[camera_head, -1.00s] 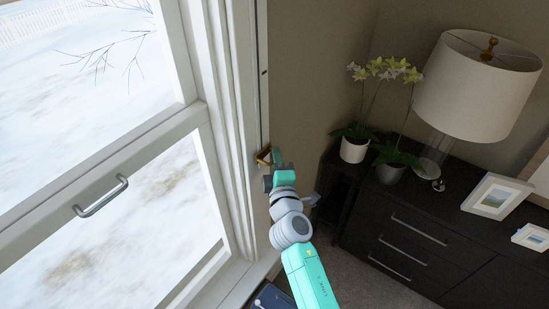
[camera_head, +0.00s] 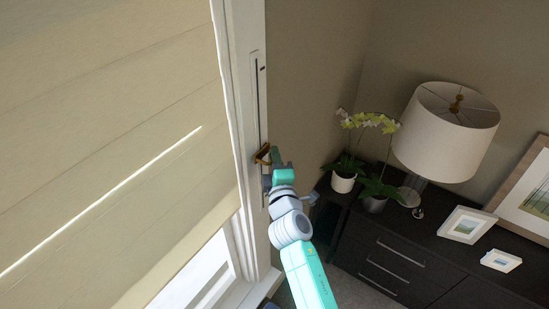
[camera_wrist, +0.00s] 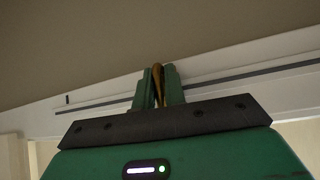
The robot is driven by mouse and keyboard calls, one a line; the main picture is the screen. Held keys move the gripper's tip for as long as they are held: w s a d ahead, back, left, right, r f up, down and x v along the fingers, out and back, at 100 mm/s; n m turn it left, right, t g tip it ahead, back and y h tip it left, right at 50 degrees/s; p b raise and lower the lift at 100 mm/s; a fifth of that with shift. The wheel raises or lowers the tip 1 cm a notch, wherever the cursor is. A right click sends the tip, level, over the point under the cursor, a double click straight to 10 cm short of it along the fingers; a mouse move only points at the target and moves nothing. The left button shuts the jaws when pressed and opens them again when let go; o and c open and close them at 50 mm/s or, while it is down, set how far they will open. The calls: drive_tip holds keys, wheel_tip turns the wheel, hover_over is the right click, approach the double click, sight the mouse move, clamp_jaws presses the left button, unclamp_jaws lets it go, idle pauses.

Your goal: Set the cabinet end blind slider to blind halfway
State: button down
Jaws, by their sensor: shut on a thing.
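The blind slider is a track (camera_head: 256,90) with a dark slot on the white window frame. Its small brass handle (camera_head: 263,152) is at my gripper (camera_head: 268,157). In the wrist view the green fingers (camera_wrist: 160,88) are closed around the brass handle (camera_wrist: 158,74), in front of the track's dark slot (camera_wrist: 235,77). A tick mark (camera_head: 262,69) shows beside the upper slot, and a small dark mark (camera_wrist: 67,99) shows in the wrist view. The beige blind (camera_head: 120,130) covers most of the window; only the lower part of the pane (camera_head: 195,275) is uncovered.
A dark cabinet (camera_head: 400,262) stands to the right of my arm. It carries a lamp (camera_head: 448,130), potted orchids (camera_head: 343,183) and picture frames (camera_head: 466,225). The wall beside the track is bare.

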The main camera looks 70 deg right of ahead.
drive_tip(key=shift+r, duration=0.4)
drive_tip(key=c, duration=1.5)
unclamp_jaws()
drive_tip(key=shift+f, duration=0.1)
drive_tip(key=v, duration=0.8)
drive_tip(key=shift+d, duration=0.1)
